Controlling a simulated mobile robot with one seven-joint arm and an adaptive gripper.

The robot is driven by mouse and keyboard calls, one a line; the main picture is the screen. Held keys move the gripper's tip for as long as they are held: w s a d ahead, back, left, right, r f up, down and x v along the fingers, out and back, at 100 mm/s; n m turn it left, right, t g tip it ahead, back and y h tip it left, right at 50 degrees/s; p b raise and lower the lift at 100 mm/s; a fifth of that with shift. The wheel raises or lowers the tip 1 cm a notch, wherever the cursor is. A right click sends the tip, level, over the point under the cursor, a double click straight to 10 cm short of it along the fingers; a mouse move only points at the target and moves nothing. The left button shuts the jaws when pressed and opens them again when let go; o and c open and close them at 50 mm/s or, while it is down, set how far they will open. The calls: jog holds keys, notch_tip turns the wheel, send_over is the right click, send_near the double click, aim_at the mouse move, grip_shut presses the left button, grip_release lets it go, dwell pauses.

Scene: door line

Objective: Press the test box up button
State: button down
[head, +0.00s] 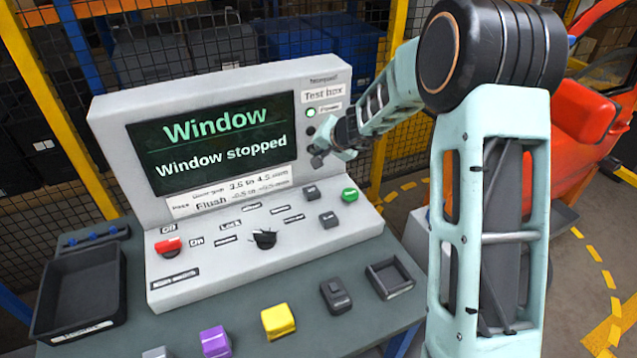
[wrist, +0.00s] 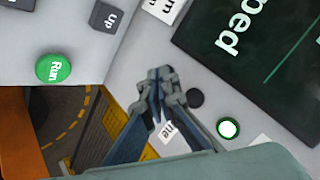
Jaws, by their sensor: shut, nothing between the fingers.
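The test box (head: 245,80) is a pale grey console with a dark screen (head: 212,142) reading "Window" and "Window stopped". The up button is a small dark square key (head: 311,192) on the sloped panel, below the screen's right end. It also shows in the wrist view as a key marked "up" (wrist: 107,17), near the top. My gripper (head: 319,158) is shut and empty in front of the upright face, right of the screen and above the up button. In the wrist view its closed fingertips (wrist: 161,75) are apart from the up button.
A green Run button (head: 349,194) is right of the up button, and another dark key (head: 328,220) is below. A black knob (head: 264,238) and red switch (head: 167,246) share the panel. A lit green lamp (wrist: 229,128) is beside my fingers. An orange-red vehicle (head: 590,115) stands right.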

jog(key=shift+s+a+f+n, duration=0.15)
jog(key=shift+a+f+n, duration=0.35)
jog(key=shift+a+f, duration=0.3)
jog(key=shift+f, duration=0.15)
jog(key=b, duration=0.6)
send_over(313, 192)
notch_tip(313, 192, down, 7)
jog(key=shift+r, duration=0.2)
notch_tip(313, 192, down, 2)
jog(key=shift+f+b, duration=0.1)
jog(key=shift+b, duration=1)
jog(key=shift+f+b, duration=0.35)
jog(key=shift+b, duration=0.3)
